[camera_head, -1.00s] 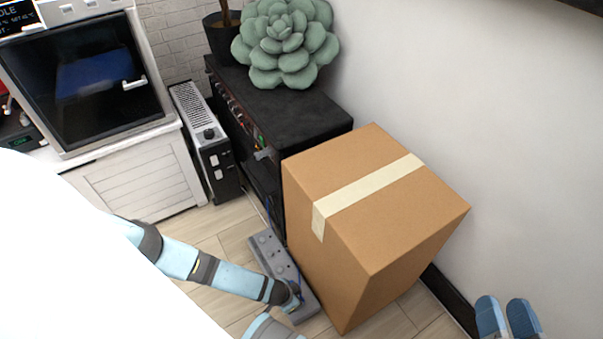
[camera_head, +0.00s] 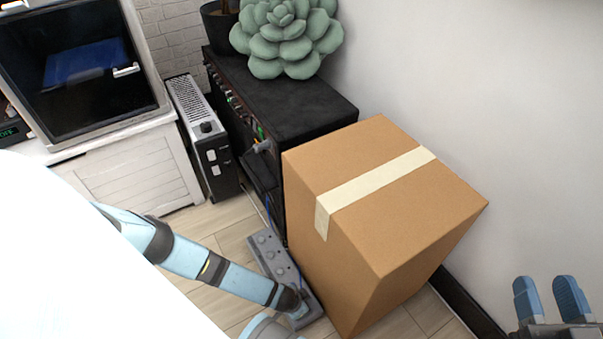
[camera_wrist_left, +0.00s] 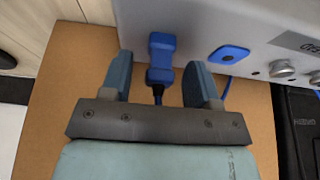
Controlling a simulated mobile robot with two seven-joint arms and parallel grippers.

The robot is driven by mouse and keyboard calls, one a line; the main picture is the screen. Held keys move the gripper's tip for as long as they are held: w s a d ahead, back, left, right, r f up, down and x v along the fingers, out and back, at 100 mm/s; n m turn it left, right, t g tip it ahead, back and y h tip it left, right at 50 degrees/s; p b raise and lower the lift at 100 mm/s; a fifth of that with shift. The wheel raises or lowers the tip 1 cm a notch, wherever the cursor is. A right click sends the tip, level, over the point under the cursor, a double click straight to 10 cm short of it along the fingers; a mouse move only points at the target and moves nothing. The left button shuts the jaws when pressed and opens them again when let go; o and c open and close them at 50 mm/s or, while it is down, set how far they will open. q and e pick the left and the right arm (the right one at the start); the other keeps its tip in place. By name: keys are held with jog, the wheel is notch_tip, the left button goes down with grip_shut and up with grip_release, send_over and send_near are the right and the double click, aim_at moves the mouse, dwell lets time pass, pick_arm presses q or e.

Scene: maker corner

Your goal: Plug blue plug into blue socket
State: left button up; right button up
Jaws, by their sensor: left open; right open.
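In the left wrist view the blue plug (camera_wrist_left: 160,56) is between the two blue fingers of my left gripper (camera_wrist_left: 159,80). The fingers are open with a gap on each side of the plug. The plug's upper end lies over the edge of a grey panel; I cannot tell if it sits in it. A dark cable leaves its lower end. In the head view my left arm reaches a grey box (camera_head: 270,250) on the floor. My right gripper (camera_head: 549,298) is open and empty at the lower right.
A large cardboard box (camera_head: 350,240) stands right of the grey box. Behind are a black cabinet (camera_head: 290,105) with a succulent (camera_head: 287,40) on it and a white heater (camera_head: 195,105). A blue cable (camera_wrist_left: 227,88) hangs below the socket. The wall is at the right.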

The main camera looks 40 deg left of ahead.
pick_arm(q)
jog(key=shift+d+f, duration=0.1)
pick_arm(e)
jog(key=shift+r, duration=0.1)
pick_arm(q)
jog(key=shift+c, duration=0.3)
jog(key=c, duration=0.9)
jog(key=shift+r+p, duration=0.45)
jog(key=shift+r, duration=0.1)
notch_tip(320, 180, up, 19)
jog(key=p, duration=1)
pick_arm(e)
notch_tip(320, 180, up, 6)
jog(key=s+a+m+t, duration=0.1)
jog(key=s+m, duration=0.1)
jog(key=m, duration=0.2)
jog(key=shift+s+r, duration=0.25)
jog(key=shift+s, duration=0.15)
pick_arm(q)
jog(key=shift+f, duration=0.15)
pick_arm(e)
jog(key=shift+a, duration=0.1)
